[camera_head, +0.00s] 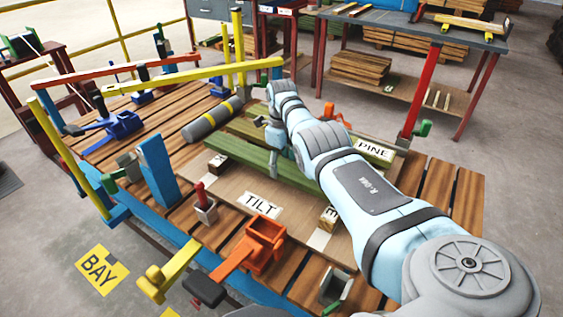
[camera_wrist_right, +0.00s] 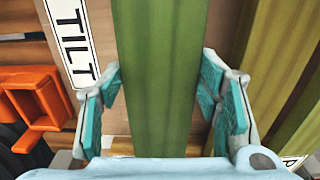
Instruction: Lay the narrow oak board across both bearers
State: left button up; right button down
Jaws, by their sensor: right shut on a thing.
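A long green board (camera_head: 238,153) lies lengthwise over the plywood panel (camera_head: 238,188) in the head view; I cannot tell from its colour whether it is oak. My right gripper (camera_head: 276,152) is shut on it. In the right wrist view the green board (camera_wrist_right: 158,75) runs between the finger pads of the right gripper (camera_wrist_right: 158,105). Two small wooden blocks, perhaps the bearers, show in the head view: one at left (camera_head: 217,164), one at front right (camera_head: 328,217). Whether the board touches them is unclear. My left gripper is not in view.
Yellow-green boards (camera_head: 240,127) lie behind the held one, near a PINE label (camera_head: 374,150). A grey cylinder (camera_head: 212,120) lies behind left. An orange clamp (camera_head: 258,245), a blue post (camera_head: 157,170) and a red post (camera_head: 421,92) stand around the slatted table.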

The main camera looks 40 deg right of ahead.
aim_at(282, 165)
jog(key=shift+f, duration=0.25)
jog(key=shift+c, duration=2.3)
grip_release()
notch_tip(282, 165, up, 12)
